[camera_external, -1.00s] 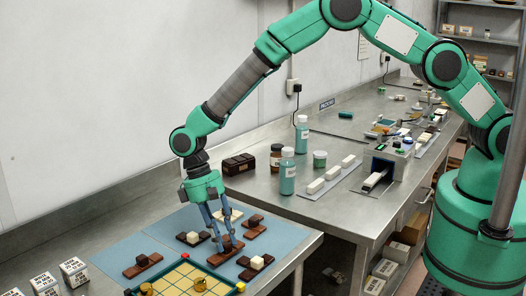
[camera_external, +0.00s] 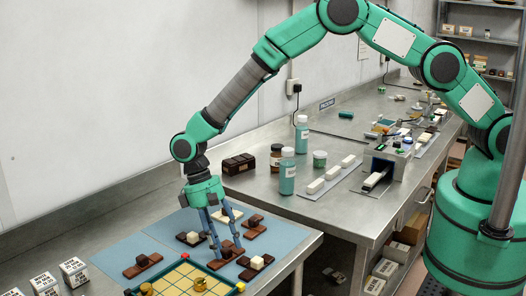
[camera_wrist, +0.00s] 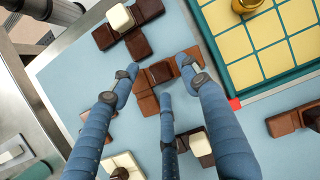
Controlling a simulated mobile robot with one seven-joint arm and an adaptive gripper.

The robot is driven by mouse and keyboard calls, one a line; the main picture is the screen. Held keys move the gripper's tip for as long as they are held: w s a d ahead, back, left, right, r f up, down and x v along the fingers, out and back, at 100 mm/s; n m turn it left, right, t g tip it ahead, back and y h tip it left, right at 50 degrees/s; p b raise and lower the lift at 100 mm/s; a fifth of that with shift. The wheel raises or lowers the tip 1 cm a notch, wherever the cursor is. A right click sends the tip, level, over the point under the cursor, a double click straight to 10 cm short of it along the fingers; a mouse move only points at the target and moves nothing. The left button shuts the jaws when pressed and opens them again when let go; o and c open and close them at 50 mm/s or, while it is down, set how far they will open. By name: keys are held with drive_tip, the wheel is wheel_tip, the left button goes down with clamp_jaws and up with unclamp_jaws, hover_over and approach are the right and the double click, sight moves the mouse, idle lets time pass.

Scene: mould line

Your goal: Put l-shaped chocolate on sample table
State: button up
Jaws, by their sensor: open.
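My gripper (camera_external: 224,247) has blue fingers, which are apart and down around a brown chocolate (camera_external: 225,252) on the blue mat (camera_external: 143,244). In the wrist view, the gripper (camera_wrist: 160,78) has its fingertips around this brown chocolate (camera_wrist: 158,74), one at the left, one at the right and one below. Its blocks look bent like an L, but the fingers hide part of it. Whether the fingertips touch it, I cannot tell. No surface is clearly marked as the sample table.
Several chocolates lie close by, including a dark one with a white block (camera_wrist: 121,17) and a brown one (camera_wrist: 290,121). A yellow-squared tray (camera_wrist: 245,70) with a red corner is at the right. Bottles (camera_external: 287,172) stand on the steel bench behind.

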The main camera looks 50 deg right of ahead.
drive_tip(key=v, duration=1.2)
idle(0.8)
drive_tip(key=d+r+t+y, duration=0.1)
drive_tip(key=d+r+t, duration=0.1)
drive_tip(key=d+r, duration=1.5)
drive_tip(key=s+d+r+m+t, duration=0.1)
drive_tip(key=s+d+r, duration=0.3)
drive_tip(key=d+r, duration=0.25)
drive_tip(key=s+d+r+t, duration=0.2)
drive_tip(key=s+d+r, duration=0.1)
drive_tip(key=d+r, duration=0.3)
drive_tip(key=s+d+r+t, duration=0.2)
drive_tip(key=s+d+r, duration=0.4)
drive_tip(key=s+d, duration=0.6)
drive_tip(key=s+d+t, duration=0.1)
drive_tip(key=s+d, duration=0.2)
drive_tip(key=s, duration=0.4)
drive_tip(key=s+d+f+m+t+h, duration=0.1)
drive_tip(key=s+d+t, duration=0.1)
drive_tip(key=s, duration=0.5)
drive_tip(key=shift+d+f+m, duration=0.2)
drive_tip(key=shift+d+m, duration=0.1)
drive_tip(key=shift+d, duration=0.4)
